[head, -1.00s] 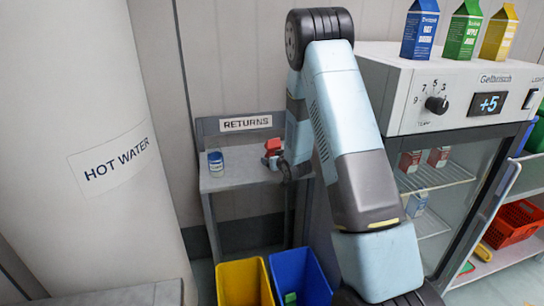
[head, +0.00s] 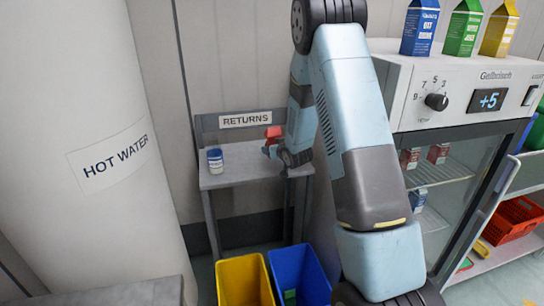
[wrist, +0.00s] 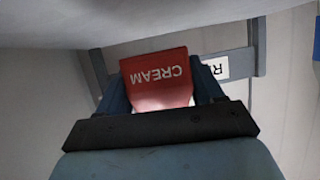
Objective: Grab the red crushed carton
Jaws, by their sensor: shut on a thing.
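A red carton marked CREAM (wrist: 158,76) is held between the two fingers of my gripper (wrist: 162,100) in the wrist view. The lettering appears upside down there. In the head view the red carton (head: 273,132) shows small above the returns shelf (head: 240,172), near its right end. My gripper (head: 270,149) is shut on it, partly hidden by my wrist. I cannot tell how crushed the carton is.
A white and blue container (head: 215,161) stands at the shelf's left. A yellow bin (head: 244,283) and a blue bin (head: 300,275) stand below. A glass-door fridge (head: 455,140) stands right, with several cartons on top and inside. The hot water cylinder (head: 85,120) fills the left.

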